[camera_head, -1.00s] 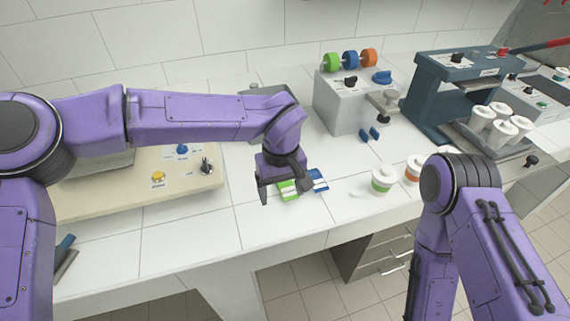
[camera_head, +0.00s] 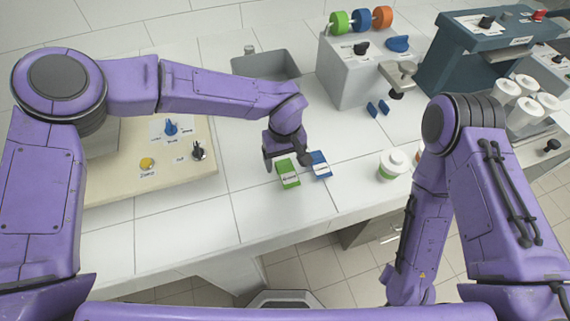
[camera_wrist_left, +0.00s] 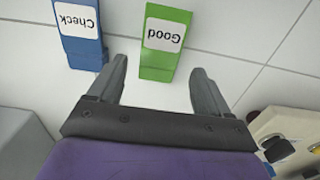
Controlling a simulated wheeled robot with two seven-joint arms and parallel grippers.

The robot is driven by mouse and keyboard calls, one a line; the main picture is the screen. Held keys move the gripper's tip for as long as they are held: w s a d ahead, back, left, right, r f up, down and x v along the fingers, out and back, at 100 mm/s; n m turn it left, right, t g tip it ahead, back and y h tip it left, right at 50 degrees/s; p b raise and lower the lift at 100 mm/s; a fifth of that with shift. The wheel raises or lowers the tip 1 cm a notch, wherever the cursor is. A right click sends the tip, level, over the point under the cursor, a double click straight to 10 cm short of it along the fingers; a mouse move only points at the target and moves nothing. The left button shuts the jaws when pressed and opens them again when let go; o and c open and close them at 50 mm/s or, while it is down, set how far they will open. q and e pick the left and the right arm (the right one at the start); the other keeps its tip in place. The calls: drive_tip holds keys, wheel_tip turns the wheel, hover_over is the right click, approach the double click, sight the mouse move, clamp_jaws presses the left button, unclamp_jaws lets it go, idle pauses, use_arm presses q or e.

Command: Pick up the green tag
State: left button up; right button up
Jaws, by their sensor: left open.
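The green tag (camera_head: 288,175) lies on the white counter, left of a blue tag (camera_head: 320,165). In the left wrist view the green tag (camera_wrist_left: 161,60) has a white label reading "Good". It lies between and just beyond my open fingers. My left gripper (camera_head: 287,162) is open and empty, just behind the green tag in the head view. Its fingers also show in the left wrist view (camera_wrist_left: 160,85). The blue tag, labelled "Check" (camera_wrist_left: 80,45), lies beside the left finger there. My right gripper is out of view.
A beige panel (camera_head: 185,170) with knobs is at the left. A grey box (camera_head: 350,85) with coloured rings and a blue machine (camera_head: 455,75) stand at the back right. A lidded cup (camera_head: 392,166) stands right of the tags. The counter (camera_head: 265,215) in front of the tags is clear.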

use_arm(q)
drive_tip(key=shift+w+d+f, duration=0.1)
drive_tip(key=shift+w+f, duration=0.1)
drive_tip(key=shift+f, duration=0.4)
drive_tip(key=shift+w+f, duration=0.15)
drive_tip(key=shift+f, duration=0.4)
drive_tip(key=shift+s+r, duration=0.1)
drive_tip(key=shift+s, duration=0.3)
drive_tip(key=c, duration=1.1)
